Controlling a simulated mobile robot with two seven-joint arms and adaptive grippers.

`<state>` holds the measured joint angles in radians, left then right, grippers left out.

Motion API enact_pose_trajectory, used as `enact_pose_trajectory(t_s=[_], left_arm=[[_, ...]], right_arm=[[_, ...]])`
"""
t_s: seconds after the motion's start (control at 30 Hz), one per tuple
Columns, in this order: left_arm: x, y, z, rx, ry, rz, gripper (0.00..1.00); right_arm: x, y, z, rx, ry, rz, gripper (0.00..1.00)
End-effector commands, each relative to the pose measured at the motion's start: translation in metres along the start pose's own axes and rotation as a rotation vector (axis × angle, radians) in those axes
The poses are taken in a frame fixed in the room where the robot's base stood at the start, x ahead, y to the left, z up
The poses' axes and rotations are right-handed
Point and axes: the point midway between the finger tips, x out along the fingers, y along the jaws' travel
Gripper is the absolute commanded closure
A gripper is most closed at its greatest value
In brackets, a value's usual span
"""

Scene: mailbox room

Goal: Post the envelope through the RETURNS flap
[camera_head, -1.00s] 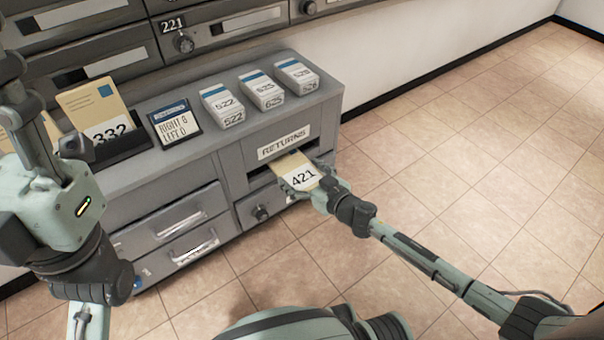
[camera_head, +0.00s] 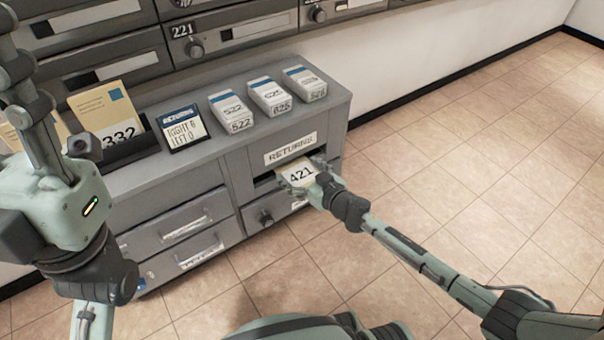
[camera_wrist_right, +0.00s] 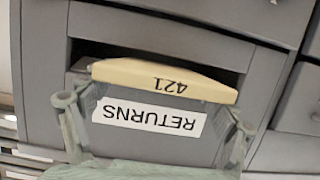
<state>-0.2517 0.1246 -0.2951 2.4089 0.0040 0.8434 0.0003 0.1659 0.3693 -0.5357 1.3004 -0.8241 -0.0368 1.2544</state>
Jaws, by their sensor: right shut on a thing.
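The cream envelope (camera_head: 299,172), marked 421, is in my right gripper (camera_head: 302,178), which is shut on it. Its far end lies in the dark slot opening of the RETURNS compartment (camera_head: 244,178), under the white RETURNS label (camera_head: 290,149). The 421 end sticks out, and the part inside is hidden. In the right wrist view, which is upside down, the envelope (camera_wrist_right: 165,80) lies across the opening near the label (camera_wrist_right: 150,117), between the fingers of the right gripper (camera_wrist_right: 152,115).
Several numbered card stacks (camera_head: 270,97), a returns notice (camera_head: 182,128) and a dark rack with a 332 envelope (camera_head: 108,112) stand on the cabinet top. Drawers (camera_head: 180,228) sit left of the slot. Tiled floor (camera_head: 470,180) is clear at right.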

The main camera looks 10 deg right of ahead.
Motion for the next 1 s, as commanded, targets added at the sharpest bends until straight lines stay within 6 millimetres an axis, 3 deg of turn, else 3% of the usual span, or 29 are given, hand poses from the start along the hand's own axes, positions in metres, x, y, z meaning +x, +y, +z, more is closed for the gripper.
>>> enact_pose_trajectory(t_s=[0.53,0.93,0.97,1.0], left_arm=[[-0.003,0.000,0.001,0.000,-0.006,0.001,0.60],[-0.004,0.000,0.001,-0.001,-0.007,0.000,0.60],[-0.004,0.000,0.001,0.000,-0.007,0.000,0.60],[-0.004,0.000,0.001,-0.001,-0.007,0.000,0.60]], right_arm=[[0.026,-0.001,-0.008,0.001,0.000,-0.002,0.46],[0.029,-0.001,-0.009,0.000,0.000,-0.001,0.46],[0.029,-0.001,-0.009,0.000,0.000,-0.001,0.11],[0.029,-0.001,-0.009,0.000,0.000,-0.001,0.06]])
